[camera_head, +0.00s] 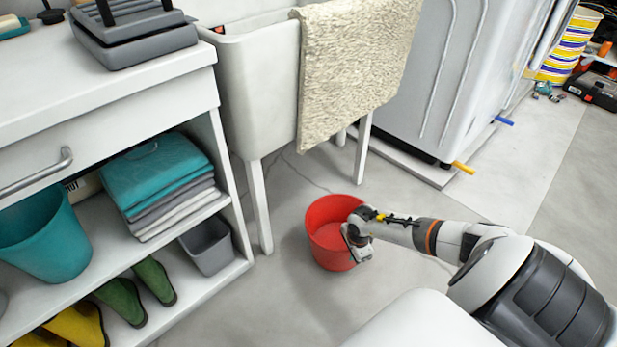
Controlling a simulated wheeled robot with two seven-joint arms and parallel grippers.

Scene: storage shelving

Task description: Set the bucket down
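A red bucket (323,241) is upright, low over or on the grey floor, in front of the white sink's legs. I cannot tell whether its base touches the floor. My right gripper (352,243) is at the bucket's right rim, with its arm reaching in from the lower right. The fingers look closed around the rim wall, though their tips are partly hidden by the bucket and the wrist. My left gripper does not show.
A white sink (262,90) with a beige towel (355,70) stands behind the bucket. A white shelf unit (228,160) with a teal bucket (45,235), folded towels (160,180) and a grey bin (208,246) is at left. Floor (285,300) in front is clear.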

